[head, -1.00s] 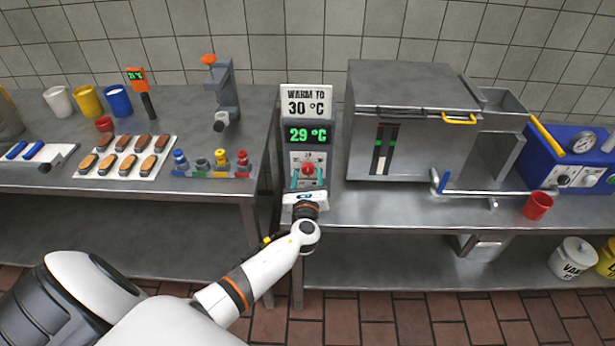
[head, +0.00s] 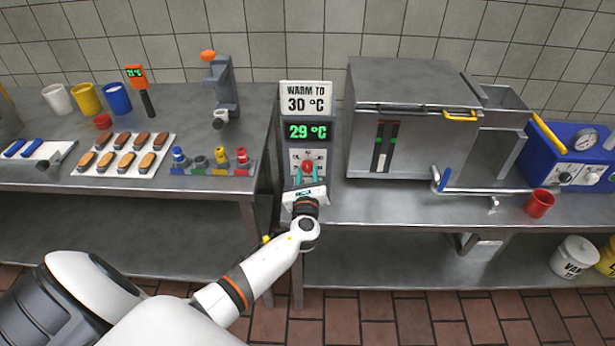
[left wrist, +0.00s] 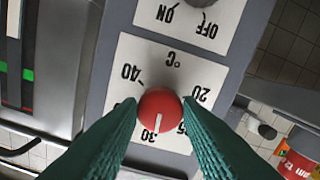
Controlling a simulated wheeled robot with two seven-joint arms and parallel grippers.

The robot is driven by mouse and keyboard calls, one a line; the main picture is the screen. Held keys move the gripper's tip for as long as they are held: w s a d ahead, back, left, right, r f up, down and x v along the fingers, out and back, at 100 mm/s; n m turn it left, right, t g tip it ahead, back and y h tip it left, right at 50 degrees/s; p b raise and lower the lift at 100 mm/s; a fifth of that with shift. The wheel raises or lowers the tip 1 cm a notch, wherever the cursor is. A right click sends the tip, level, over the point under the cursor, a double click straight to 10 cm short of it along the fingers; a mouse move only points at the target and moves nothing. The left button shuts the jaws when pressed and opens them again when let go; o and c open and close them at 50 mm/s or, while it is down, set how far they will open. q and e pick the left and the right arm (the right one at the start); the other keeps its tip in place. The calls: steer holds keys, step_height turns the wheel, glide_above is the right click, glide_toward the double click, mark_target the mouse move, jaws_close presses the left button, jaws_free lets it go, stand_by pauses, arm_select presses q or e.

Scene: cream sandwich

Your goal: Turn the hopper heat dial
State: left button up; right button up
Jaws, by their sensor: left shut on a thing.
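The red hopper heat dial (left wrist: 160,106) sits on a white scale plate in the left wrist view, its white pointer close to the 30 mark. It also shows small in the head view (head: 308,167), on the grey control box. My left gripper (left wrist: 159,108) is shut on the dial, with one teal finger on each side. In the head view the left gripper (head: 307,176) reaches the box from the front. A sign (head: 306,98) reads "WARM TO 30 °C". The green display (head: 307,131) reads 29 °C. My right gripper is not in view.
An ON/OFF switch (left wrist: 203,2) is beside the dial plate. The left table holds a tray of pastries (head: 95,168).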

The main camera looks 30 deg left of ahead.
arm_select(q)
steer(key=n+b, duration=0.5)
steer(key=n, duration=0.1)
steer(key=shift+f, duration=0.2)
steer(key=shift+r+n+b, duration=0.15)
steer(key=shift+n+b, duration=1.2)
steer(key=shift+n, duration=0.95)
steer(key=o, duration=1)
steer(key=shift+r, duration=0.1)
steer(key=shift+d, duration=0.1)
steer(key=b+v, duration=0.1)
steer(key=v, duration=1.1)
